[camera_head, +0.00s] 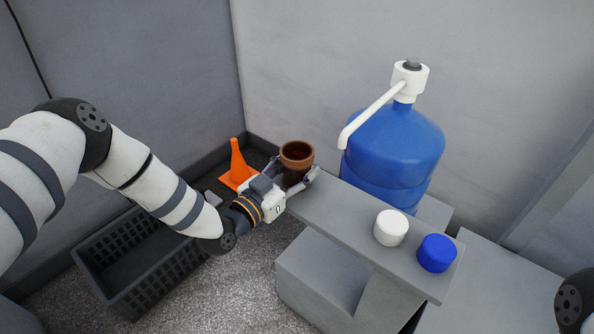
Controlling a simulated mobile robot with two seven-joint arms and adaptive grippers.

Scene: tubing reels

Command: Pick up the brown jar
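The brown jar (297,154) stands upright with an open top, at the far left end of the grey bench. My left gripper (297,174) is at the jar, with one finger on each side of it. Its fingers are spread around the jar's near side. I cannot tell whether they touch the jar or leave a gap. The jar's lower part is partly hidden by the gripper. My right gripper is out of view; only a bit of my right arm shows at the right edge.
A white cap (391,228) and a blue cap (437,253) sit on the bench (345,215). A blue water bottle (393,155) with a white pump (372,115) stands behind. An orange cone (238,165) is left of the jar. A dark crate (140,262) lies below my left arm.

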